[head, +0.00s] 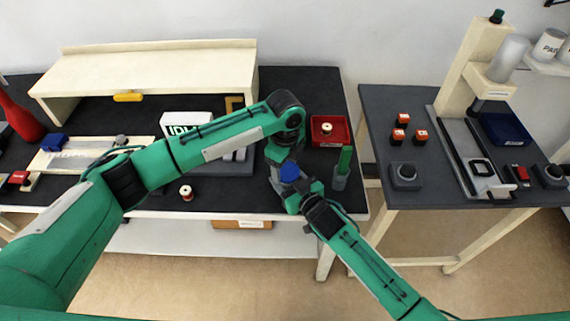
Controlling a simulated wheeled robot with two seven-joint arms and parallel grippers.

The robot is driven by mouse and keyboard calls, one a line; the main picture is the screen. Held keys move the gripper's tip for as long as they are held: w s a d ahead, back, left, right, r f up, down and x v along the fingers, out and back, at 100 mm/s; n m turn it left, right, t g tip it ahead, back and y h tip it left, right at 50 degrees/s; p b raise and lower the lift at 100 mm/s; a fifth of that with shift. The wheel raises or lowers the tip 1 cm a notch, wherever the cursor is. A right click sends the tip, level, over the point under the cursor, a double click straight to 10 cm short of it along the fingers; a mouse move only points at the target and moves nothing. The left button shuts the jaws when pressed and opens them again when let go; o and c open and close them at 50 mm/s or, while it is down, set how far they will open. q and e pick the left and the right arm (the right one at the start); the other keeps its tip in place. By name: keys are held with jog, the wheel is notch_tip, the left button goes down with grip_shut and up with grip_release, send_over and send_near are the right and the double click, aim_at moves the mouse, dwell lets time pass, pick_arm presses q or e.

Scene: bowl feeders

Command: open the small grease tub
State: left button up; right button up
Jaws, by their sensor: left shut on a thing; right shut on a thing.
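A small blue round part (289,173), which looks like the lid of the small grease tub, shows between my two grippers above the front right of the left-hand table. My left gripper (279,163) reaches down to it from behind and is shut. My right gripper (291,190) reaches it from the front right and is also shut. Both meet closely at the tub, and the tub's body is mostly hidden by them. I cannot tell which part each gripper holds, or whether lid and body are apart.
A red tray (341,132) with a spool and a green-handled tool in a grey holder (340,180) stand close to the right. Another spool (186,192) stands left. A gap separates this table from the right-hand table (385,105). A cream shelf (145,72) stands behind.

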aim_at(285, 169)
pick_arm(q)
jog(key=shift+r, duration=0.15)
dwell(0.3)
jog(key=shift+r, duration=0.95)
jog(key=shift+r, duration=2)
pick_arm(e)
jog(key=o, duration=1.4)
jog(key=shift+o, duration=0.2)
